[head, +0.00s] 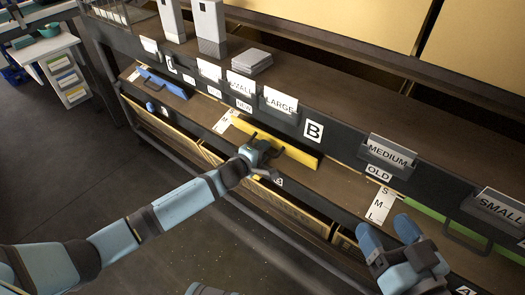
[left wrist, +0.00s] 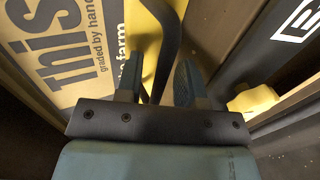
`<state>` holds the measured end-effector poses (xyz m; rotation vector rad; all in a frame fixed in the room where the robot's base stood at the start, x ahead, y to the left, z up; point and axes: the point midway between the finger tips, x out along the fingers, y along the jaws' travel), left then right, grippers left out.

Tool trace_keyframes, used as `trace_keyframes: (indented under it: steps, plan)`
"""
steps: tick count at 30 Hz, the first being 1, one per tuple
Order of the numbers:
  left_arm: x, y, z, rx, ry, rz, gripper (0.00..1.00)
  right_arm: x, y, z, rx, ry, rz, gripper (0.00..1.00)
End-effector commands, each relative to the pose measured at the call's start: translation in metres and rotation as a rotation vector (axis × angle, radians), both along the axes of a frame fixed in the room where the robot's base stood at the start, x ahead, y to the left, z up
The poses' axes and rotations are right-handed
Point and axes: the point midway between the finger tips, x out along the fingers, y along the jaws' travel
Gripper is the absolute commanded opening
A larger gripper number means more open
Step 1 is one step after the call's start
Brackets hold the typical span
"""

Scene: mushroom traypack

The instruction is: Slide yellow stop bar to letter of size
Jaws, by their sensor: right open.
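The yellow stop bar (head: 300,155) lies along the shelf edge under the B label (head: 314,131), with a dark handle on its front. A white S-M-L size card (head: 226,121) sits near its left end; the bar's exact letter cannot be read. My left gripper (head: 262,148) is at the bar's handle. In the left wrist view its two fingers stand apart with the dark handle (left wrist: 168,45) between them, with a gap beside the left finger. My right gripper (head: 388,232) is open and empty in front of the shelf, below another S-M-L card (head: 380,203).
A blue bar (head: 162,82) lies at the left and a green bar (head: 450,230) at the right. Sign holders read LARGE (head: 280,100), MEDIUM (head: 390,152) and SMALL (head: 500,207). Cardboard boxes (left wrist: 70,50) with print stand below the shelf.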

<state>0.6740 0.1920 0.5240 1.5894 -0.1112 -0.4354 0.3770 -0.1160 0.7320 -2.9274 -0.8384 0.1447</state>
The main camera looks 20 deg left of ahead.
Motion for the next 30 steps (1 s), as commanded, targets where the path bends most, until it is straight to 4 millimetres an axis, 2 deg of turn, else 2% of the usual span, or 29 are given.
trace_keyframes:
  steps: [1, 4, 11, 16, 21, 30]
  plan:
    - [0.0, 0.0, 0.0, 0.0, 0.0, 0.0, 0.23, 0.0, 0.0, 0.0, 0.0, 0.0, 0.0, 0.71]
    - [0.0, 0.0, 0.0, 0.0, 0.0, 0.0, 0.0, 0.0, 0.0, 0.0, 0.0, 0.0, 0.0, 0.71]
    - [-0.002, 0.0, 0.0, -0.001, 0.001, 0.0, 0.0, 0.0, 0.0, 0.001, 0.001, 0.0, 0.001, 0.71]
    - [-0.022, 0.005, -0.006, -0.005, 0.005, -0.002, 0.0, -0.001, 0.001, 0.005, 0.013, 0.023, 0.005, 0.71]
    - [-0.039, 0.013, -0.011, -0.005, 0.002, 0.0, 0.0, -0.006, 0.004, 0.0, 0.04, 0.07, 0.001, 0.71]
    - [-0.042, 0.014, -0.013, -0.002, -0.002, 0.0, 0.0, -0.007, 0.005, -0.006, 0.044, 0.088, 0.0, 0.71]
